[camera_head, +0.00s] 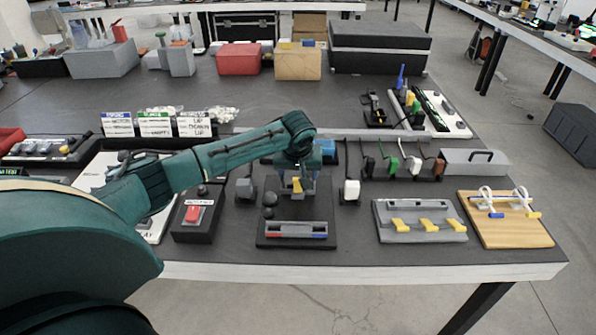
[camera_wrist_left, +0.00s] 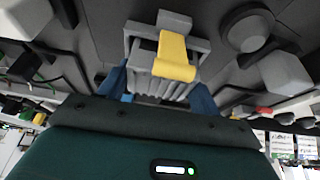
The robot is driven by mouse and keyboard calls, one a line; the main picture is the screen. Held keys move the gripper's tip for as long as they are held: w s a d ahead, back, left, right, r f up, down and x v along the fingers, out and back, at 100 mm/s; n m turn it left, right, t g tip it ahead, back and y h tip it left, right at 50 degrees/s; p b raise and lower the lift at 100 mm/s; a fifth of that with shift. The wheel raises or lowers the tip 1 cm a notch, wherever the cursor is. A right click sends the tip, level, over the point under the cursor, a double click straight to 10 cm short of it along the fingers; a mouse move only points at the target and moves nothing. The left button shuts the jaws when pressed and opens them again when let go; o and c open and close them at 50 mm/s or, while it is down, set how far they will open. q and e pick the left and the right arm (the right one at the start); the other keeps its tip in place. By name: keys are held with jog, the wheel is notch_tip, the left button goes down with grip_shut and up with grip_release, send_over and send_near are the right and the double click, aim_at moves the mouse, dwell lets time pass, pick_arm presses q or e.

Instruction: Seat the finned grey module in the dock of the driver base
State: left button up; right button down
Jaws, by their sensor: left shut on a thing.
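My left gripper (camera_head: 298,172) reaches over the dark driver base (camera_head: 322,241), close above its back part. It is shut on the finned grey module. In the left wrist view the fins of the module (camera_wrist_left: 156,87) show between its blue fingers (camera_wrist_left: 160,95). A yellow lever (camera_wrist_left: 174,55) lies over a grey frame at the module's far end; the lever also shows in the head view (camera_head: 297,187). The base has a dark round knob (camera_wrist_left: 248,28) and a front strip with red and blue marks. I cannot tell how deep the module sits. My right gripper is not in view.
A black box with a red switch (camera_head: 194,213) stands left of the base. A grey block with yellow levers (camera_head: 420,222) and a wooden board (camera_head: 505,230) stand to the right. Several coloured plugs hang behind. The table's front edge (camera_head: 360,272) is close.

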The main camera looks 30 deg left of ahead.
pick_arm(q)
jog(key=o, duration=1)
jog(key=shift+s+f, duration=0.1)
jog(key=shift+f, duration=0.1)
jog(key=shift+o, duration=0.2)
jog(key=shift+r, duration=0.55)
jog(key=shift+o, duration=0.4)
jog(key=v, duration=1.1)
jog(key=shift+r+p, duration=0.3)
jog(key=shift+p, duration=0.1)
jog(key=shift+d, duration=0.1)
